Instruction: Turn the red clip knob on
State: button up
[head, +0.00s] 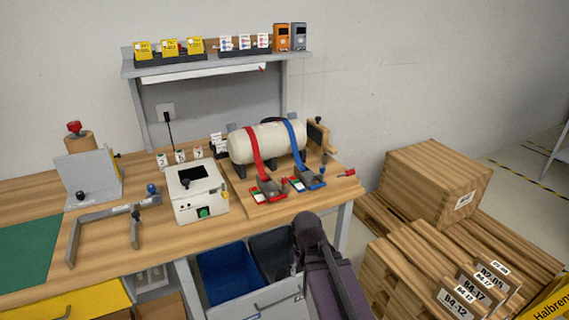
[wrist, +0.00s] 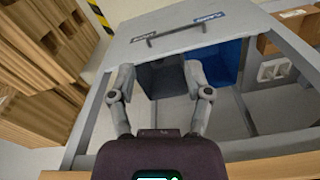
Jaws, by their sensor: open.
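A red strap (head: 253,150) runs over a white tank (head: 268,142) on a wooden board at the right of the bench. It ends at a clip with red parts (head: 267,189); its knob is too small to read on or off. A blue strap (head: 294,140) and its clip (head: 310,179) sit to the right. My gripper (wrist: 159,72) is open and empty in the wrist view, its fingers apart above the bins below the bench. The clips are not in the wrist view. In the head view my arm is in front of the bench, below the clips, its fingers unclear.
A white box with a green button (head: 201,196) stands left of the board. A grey bin (head: 270,255) and a blue bin (head: 222,272) are under the bench edge. Wooden crates (head: 428,185) stand to the right. A shelf (head: 215,64) is behind the tank.

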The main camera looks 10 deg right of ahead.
notch_tip(320, 180, up, 17)
jog(key=w+p, duration=0.2)
jog(key=p, duration=1.4)
notch_tip(320, 180, up, 14)
jog(key=m+p, duration=1)
jog(key=p, duration=0.3)
send_over(284, 178)
jog(key=shift+f, duration=0.2)
jog(key=shift+f, duration=0.1)
notch_tip(284, 178, down, 14)
jog(key=b, duration=1.3)
jog(key=shift+r, duration=0.25)
